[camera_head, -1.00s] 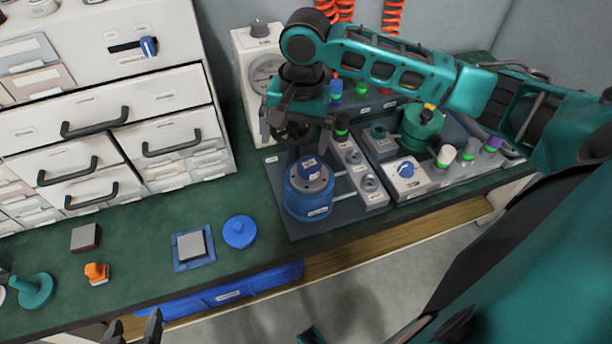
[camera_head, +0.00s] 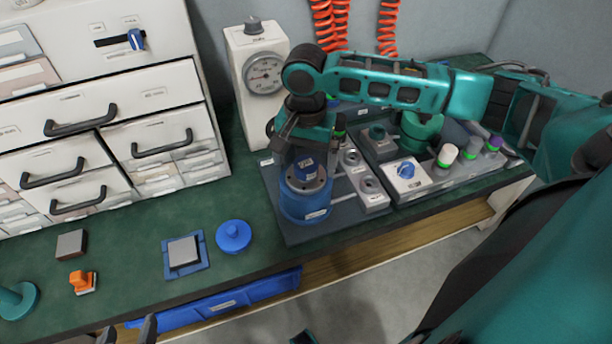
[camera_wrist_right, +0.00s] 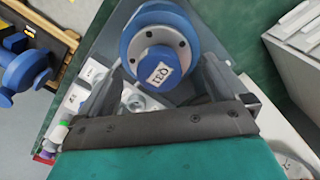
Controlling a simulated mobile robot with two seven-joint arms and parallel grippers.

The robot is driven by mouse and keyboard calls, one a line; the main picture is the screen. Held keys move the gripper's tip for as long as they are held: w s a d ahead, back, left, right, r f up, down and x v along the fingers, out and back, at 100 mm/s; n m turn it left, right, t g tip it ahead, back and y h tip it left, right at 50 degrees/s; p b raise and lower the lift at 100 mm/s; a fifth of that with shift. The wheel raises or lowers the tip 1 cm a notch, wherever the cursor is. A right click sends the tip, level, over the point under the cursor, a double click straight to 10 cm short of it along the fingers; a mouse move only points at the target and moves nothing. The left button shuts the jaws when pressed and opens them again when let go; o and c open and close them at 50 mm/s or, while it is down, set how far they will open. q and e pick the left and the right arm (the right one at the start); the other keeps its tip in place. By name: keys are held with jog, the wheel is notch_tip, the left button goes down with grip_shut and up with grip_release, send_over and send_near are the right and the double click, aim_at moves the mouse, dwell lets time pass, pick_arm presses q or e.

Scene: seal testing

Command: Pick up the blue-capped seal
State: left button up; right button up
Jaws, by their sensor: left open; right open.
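A blue-capped piece with a white label (camera_head: 306,167) stands upright in the grey top of a round blue fixture (camera_head: 304,205). In the right wrist view its labelled blue cap (camera_wrist_right: 160,67) shows end-on, ringed by the fixture's bolted grey plate (camera_wrist_right: 140,42). My right gripper (camera_head: 303,150) is open just above and behind the cap, pointing down. It holds nothing, and whether its fingers touch the cap cannot be told. My left gripper (camera_head: 128,335) is open and empty at the bottom edge, in front of the bench, only its tips showing.
A white gauge box (camera_head: 256,80) stands behind the right gripper. Grey holders (camera_head: 370,185) and a rack with several coloured-capped cylinders (camera_head: 470,155) lie to the right. A blue round lid (camera_head: 234,236) and a blue-edged square plate (camera_head: 184,252) sit left on the green bench.

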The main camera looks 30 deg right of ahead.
aim_at(306, 163)
notch_tip(306, 163, down, 3)
jog(key=shift+f+b, duration=0.2)
jog(key=shift+b, duration=0.25)
jog(key=shift+r, duration=0.1)
jog(key=c, duration=1.2)
